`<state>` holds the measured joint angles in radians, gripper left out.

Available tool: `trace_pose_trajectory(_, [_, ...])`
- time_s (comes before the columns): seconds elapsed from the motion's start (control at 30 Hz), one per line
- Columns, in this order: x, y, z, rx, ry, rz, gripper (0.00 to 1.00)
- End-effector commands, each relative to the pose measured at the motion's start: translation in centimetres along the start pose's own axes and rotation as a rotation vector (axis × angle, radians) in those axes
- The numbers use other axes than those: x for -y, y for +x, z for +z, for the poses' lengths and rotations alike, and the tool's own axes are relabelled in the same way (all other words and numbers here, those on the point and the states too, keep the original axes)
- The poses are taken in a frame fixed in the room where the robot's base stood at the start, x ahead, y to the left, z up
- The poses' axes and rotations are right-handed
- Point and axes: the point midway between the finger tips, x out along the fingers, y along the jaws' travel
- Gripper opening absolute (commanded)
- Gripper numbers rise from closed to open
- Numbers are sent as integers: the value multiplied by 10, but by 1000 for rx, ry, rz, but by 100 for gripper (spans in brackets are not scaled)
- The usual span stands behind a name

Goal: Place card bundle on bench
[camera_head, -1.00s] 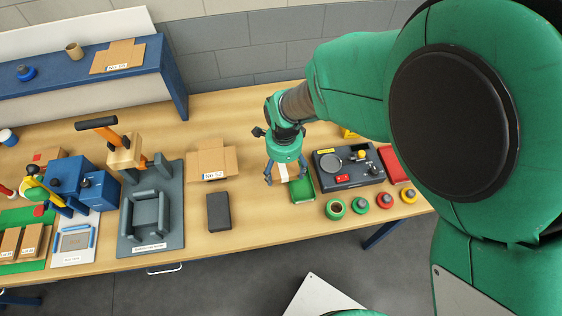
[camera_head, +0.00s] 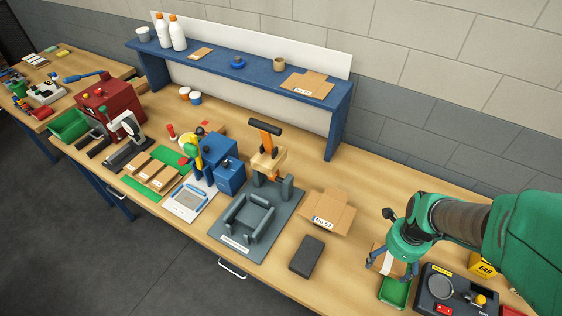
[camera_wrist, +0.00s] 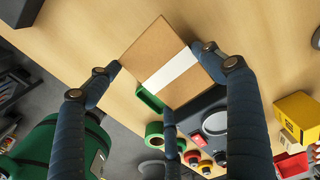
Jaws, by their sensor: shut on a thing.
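The card bundle (camera_wrist: 148,48) is a brown stack with a white band around it, and it fills the upper middle of the wrist view. It also shows in the head view (camera_head: 388,266), small and partly covered by my fingers. My gripper (camera_head: 391,270) is shut on it, with one finger on each side in the wrist view. The bundle is by the green tray (camera_head: 394,294), seemingly above it; the exact gap cannot be told. The wooden bench (camera_head: 290,285) runs across the head view.
A dark block (camera_head: 306,257) and an open carton (camera_head: 328,213) lie left of my gripper. A grey press fixture (camera_head: 262,215) stands further left. A black scale unit (camera_head: 450,290) and a yellow box (camera_head: 483,265) are at the right. Bare wood shows between carton and tray.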

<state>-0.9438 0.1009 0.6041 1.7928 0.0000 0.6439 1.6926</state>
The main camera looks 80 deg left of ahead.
Motion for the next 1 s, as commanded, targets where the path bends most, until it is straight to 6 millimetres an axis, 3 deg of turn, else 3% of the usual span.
trace_pose_trajectory(0.27, [4,-3,2,0,-4,0,55])
trace_pose_trajectory(0.47, [21,-13,10,0,-21,-1,55])
trace_pose_trajectory(1.0, [105,-59,60,0,-112,0,55])
